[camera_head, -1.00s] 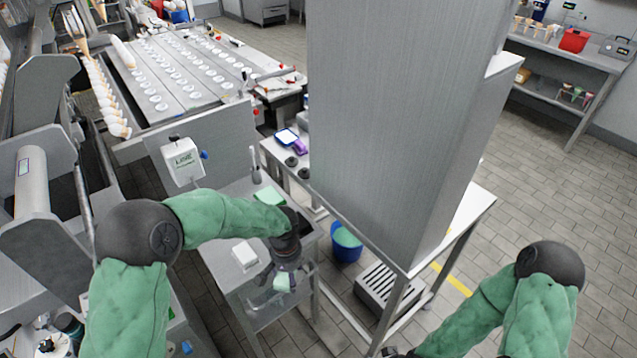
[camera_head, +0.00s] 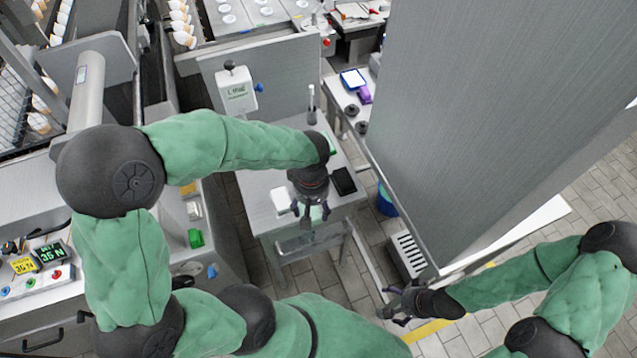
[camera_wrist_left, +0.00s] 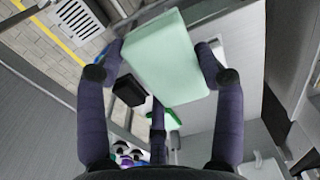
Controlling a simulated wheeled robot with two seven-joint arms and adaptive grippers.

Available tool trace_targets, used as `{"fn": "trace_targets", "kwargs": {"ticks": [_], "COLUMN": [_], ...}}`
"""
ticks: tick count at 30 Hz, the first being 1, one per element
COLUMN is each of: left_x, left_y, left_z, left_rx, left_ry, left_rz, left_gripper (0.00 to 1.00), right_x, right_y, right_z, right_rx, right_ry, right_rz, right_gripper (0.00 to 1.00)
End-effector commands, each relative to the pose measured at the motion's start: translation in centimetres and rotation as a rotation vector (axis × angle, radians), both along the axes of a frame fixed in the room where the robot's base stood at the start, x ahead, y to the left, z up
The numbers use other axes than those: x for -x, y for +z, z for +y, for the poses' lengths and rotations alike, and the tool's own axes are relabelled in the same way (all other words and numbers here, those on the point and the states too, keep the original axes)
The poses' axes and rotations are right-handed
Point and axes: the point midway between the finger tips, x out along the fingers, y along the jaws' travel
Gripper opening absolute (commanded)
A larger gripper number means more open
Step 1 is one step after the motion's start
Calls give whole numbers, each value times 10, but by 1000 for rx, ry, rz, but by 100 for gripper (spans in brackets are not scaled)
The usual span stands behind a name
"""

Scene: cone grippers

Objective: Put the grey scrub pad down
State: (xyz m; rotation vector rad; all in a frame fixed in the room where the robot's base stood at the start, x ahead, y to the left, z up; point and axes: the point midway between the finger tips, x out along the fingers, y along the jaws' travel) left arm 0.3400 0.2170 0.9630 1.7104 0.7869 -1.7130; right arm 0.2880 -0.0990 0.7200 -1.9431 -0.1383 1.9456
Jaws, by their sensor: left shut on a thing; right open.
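My left gripper (camera_head: 311,212) is shut on a pale green block-like pad (camera_wrist_left: 165,58), whose sides its fingers clasp in the left wrist view. In the head view the gripper hangs by the front edge of a small steel table (camera_head: 258,183); the pad is mostly hidden there. No plainly grey pad shows; a dark, nearly black flat pad (camera_head: 344,181) lies on the table, also seen in the wrist view (camera_wrist_left: 129,90). My right gripper (camera_head: 398,304) is open and empty at the lower right, away from the table.
A white block (camera_head: 281,201) lies on the table left of the gripper. A green pad (camera_wrist_left: 160,120) lies farther back, partly hidden. A white dispenser (camera_head: 237,90) stands behind. A tall grey panel (camera_head: 500,110) and a blue bucket (camera_head: 386,204) are at the right.

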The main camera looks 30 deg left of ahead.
Motion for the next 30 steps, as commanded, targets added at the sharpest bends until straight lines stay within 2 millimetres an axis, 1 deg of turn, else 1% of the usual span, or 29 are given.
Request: {"fn": "trace_targets", "kwargs": {"ticks": [2, 5, 14, 18, 22, 30], "left_x": [-6, -23, -81, -98, -111, -121], "left_y": [-5, -14, -43, -68, -83, -94], "left_z": [4, 11, 37, 44, 50, 54], "left_rx": [0, 0, 0, 0, 0, 0], "left_ry": [9, 9, 8, 6, 5, 5], "left_rz": [1, 4, 1, 4, 1, 0], "left_gripper": [50, 50, 50, 50, 50, 50], "right_x": [0, 1, 1, 0, 0, 0], "right_y": [-3, -7, -20, -28, -32, -35], "right_z": [0, 0, 0, 0, 0, 0], "right_rx": [0, 0, 0, 0, 0, 0], "right_ry": [0, 0, 0, 0, 0, 0], "right_rz": [1, 1, 1, 1, 1, 1], "right_gripper": [91, 91, 91, 91, 91, 91]}}
